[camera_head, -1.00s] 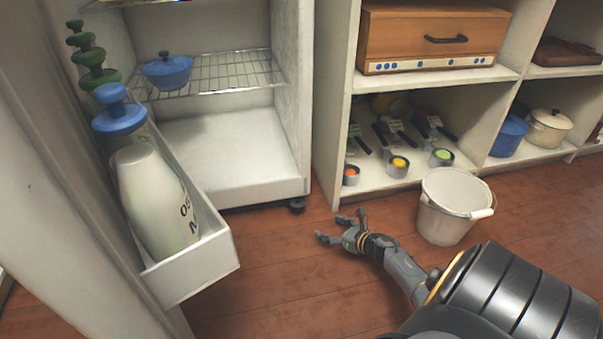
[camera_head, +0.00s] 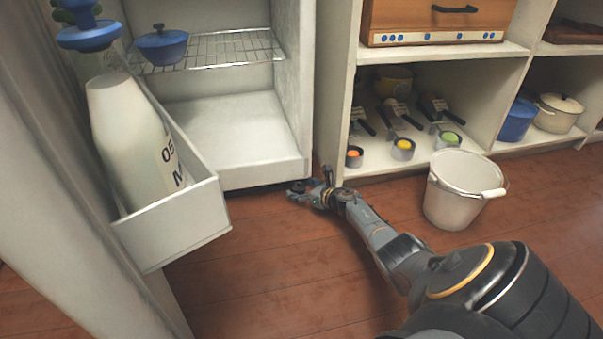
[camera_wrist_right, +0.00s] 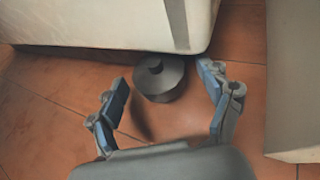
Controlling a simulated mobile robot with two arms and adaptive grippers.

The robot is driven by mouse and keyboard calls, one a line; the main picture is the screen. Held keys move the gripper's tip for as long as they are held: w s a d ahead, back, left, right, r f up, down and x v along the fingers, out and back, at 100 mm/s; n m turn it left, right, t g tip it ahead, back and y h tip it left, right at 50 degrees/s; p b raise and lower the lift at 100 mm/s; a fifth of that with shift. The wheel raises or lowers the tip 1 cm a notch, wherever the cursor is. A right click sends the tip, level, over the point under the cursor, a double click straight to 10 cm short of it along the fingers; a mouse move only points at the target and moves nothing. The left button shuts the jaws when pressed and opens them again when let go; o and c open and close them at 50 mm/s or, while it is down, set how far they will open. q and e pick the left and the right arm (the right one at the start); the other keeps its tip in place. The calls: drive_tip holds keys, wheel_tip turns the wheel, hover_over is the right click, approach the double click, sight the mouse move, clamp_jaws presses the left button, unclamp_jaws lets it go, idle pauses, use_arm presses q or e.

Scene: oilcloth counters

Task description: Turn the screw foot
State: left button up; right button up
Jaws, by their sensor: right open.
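The screw foot (camera_wrist_right: 160,80) is a dark grey round knob under the bottom corner of the open white fridge-like cabinet (camera_head: 245,176). In the head view, the foot (camera_head: 299,186) is small and partly covered by my gripper. My right gripper (camera_head: 309,184) is open and low over the floor at that corner. In the right wrist view its two blue-padded fingers stand on either side of the foot, with gaps visible; I see no clear contact. My left gripper is not in view.
An open door with a shelf (camera_head: 172,234) holding a white bottle (camera_head: 128,140) swings out at the left. A white bucket (camera_head: 455,205) stands right of my arm. A shelf unit (camera_head: 400,170) stands close to the cabinet's right. The front floor is clear.

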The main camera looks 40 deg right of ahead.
drive_tip(key=shift+w, duration=0.1)
drive_tip(key=c, duration=1.2)
drive_tip(key=shift+a, duration=0.1)
drive_tip(key=shift+a+m+h+p, duration=0.25)
drive_tip(key=shift+m+h+p, duration=0.8)
drive_tip(key=shift+h, duration=0.25)
drive_tip(key=m+h, duration=0.1)
drive_tip(key=m+g+h, duration=0.1)
drive_tip(key=shift+w+a+m+h+p, duration=0.1)
drive_tip(key=shift+a+m+h+p, duration=0.1)
drive_tip(key=shift+m+h+p, duration=0.15)
drive_tip(key=shift+w+m+g+h, duration=0.1)
drive_tip(key=shift+m+g+h, duration=0.8)
drive_tip(key=shift+m+h, duration=0.35)
drive_tip(key=shift+a+m+g+h+b, duration=0.1)
drive_tip(key=shift+m+g+h+b, duration=0.5)
drive_tip(key=shift+m+g+h, duration=0.65)
